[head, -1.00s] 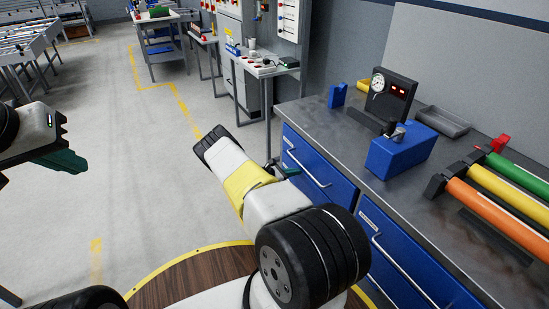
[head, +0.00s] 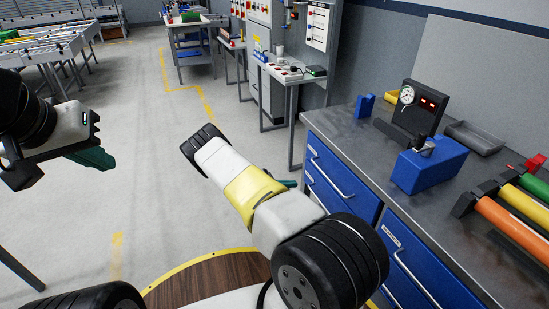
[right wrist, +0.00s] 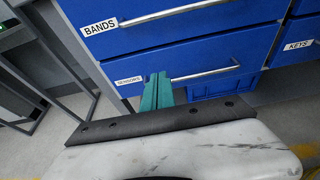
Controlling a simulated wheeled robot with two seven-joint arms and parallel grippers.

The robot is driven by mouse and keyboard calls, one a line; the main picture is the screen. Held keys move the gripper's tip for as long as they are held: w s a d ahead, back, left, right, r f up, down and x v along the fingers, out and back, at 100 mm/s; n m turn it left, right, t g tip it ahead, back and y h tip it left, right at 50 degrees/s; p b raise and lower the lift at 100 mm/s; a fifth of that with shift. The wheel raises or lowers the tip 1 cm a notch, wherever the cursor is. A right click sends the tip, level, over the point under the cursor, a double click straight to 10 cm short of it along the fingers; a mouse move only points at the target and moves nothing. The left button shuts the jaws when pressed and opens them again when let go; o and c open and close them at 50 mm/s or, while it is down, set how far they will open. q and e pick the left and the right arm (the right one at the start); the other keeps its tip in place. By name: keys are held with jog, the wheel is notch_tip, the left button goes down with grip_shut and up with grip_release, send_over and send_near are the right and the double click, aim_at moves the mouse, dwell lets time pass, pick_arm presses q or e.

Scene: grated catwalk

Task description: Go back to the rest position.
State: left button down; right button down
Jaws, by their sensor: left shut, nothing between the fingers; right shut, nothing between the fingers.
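My left gripper (head: 92,157) shows teal fingers at the left of the head view, over open floor. It is shut and empty, touching nothing. My right gripper (head: 287,183) is mostly hidden behind my right arm in the head view; only a bit of teal shows. In the right wrist view its two teal fingers (right wrist: 157,92) are together with nothing between them. They point toward the blue drawer fronts (right wrist: 195,70). I cannot tell how wide the gap to the drawers is.
A grey-topped workbench (head: 372,150) with blue drawers runs along the right. It bears a blue box (head: 430,170), a gauge unit (head: 417,105), a grey tray (head: 474,138) and coloured rolls (head: 510,222). A small table (head: 290,82) stands beyond.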

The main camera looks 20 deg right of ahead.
jog(key=s+a+r+m+y, duration=0.3)
jog(key=r+m, duration=0.1)
jog(key=r, duration=0.6)
jog(key=s+a+r+m+g+y, duration=0.1)
jog(key=s+a+r+m+y, duration=0.25)
jog(key=r, duration=0.65)
jog(key=s+a+r+m+y, duration=0.25)
jog(key=r+m+y, duration=0.2)
jog(key=r, duration=0.55)
jog(key=s+a+r+m+t+y, duration=0.2)
jog(key=s+a+r, duration=0.3)
jog(key=s+r, duration=0.4)
jog(key=s+a+r+m+t+y, duration=0.3)
jog(key=s+a+r, duration=0.3)
jog(key=s+r, duration=0.3)
jog(key=s+m+t, duration=0.1)
jog(key=s, duration=0.3)
jog(key=shift+r+y, duration=0.15)
jog(key=shift+y, duration=0.15)
